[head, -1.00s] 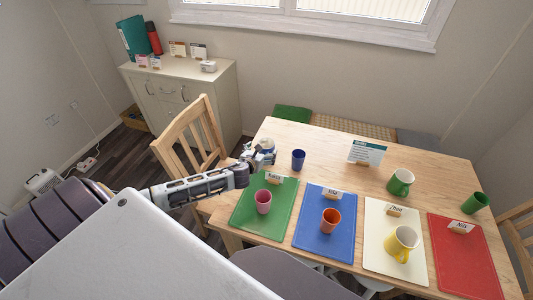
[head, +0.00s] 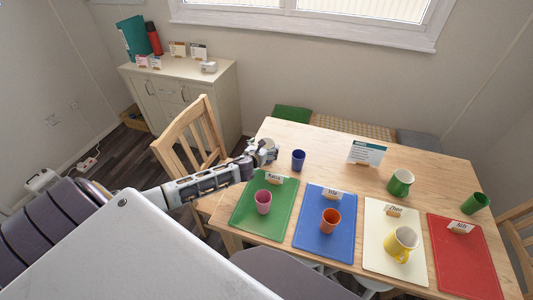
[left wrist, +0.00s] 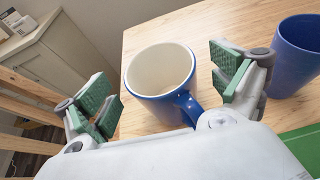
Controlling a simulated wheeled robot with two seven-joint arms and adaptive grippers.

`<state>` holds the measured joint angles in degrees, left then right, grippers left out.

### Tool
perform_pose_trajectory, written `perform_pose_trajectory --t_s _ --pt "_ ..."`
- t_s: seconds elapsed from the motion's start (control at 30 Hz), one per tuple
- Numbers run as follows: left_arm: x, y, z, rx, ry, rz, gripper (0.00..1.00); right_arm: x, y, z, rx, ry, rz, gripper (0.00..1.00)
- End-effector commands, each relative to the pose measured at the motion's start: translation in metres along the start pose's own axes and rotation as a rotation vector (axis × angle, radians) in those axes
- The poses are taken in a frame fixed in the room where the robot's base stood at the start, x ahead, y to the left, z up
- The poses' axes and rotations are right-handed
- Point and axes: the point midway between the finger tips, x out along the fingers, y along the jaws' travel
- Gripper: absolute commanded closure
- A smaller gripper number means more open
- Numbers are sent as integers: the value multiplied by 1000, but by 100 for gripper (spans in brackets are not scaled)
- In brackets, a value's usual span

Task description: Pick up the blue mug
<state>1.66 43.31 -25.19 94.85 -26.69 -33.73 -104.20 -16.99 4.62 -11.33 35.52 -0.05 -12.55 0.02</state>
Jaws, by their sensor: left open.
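The blue mug (left wrist: 153,106) has a white inside and stands upright on the wooden table in the left wrist view. Its handle points toward my wrist. My left gripper (left wrist: 166,84) is open, with green-padded fingers on either side of the mug and gaps to it. In the head view my left gripper (head: 266,152) is at the table's left edge and mostly hides the mug. A plain blue cup (left wrist: 298,60) without a visible handle stands just right of my right-hand finger; it also shows in the head view (head: 298,160). My right gripper is out of view.
The table (head: 330,155) holds green (head: 245,215), blue (head: 312,245), cream (head: 378,262) and red (head: 465,265) mats with name cards, and several cups. A sign (head: 366,152) stands at the back. A wooden chair (head: 185,140) stands close to my left arm.

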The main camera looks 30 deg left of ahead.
Motion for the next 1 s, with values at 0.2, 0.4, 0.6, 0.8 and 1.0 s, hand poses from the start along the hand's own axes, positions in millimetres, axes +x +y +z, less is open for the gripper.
perform_pose_trajectory --t_s 0.2,0.4,0.6,0.8,1.0 --pt "15 0 -1 -1 1 0 6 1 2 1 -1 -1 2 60" --pt "17 -1 0 0 1 -1 6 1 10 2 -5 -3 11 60" --pt "17 -1 -1 0 1 -1 6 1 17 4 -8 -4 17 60" --pt "17 0 -1 0 1 -1 10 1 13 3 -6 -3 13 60" --pt "17 0 -1 0 1 -1 35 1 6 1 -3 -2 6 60"
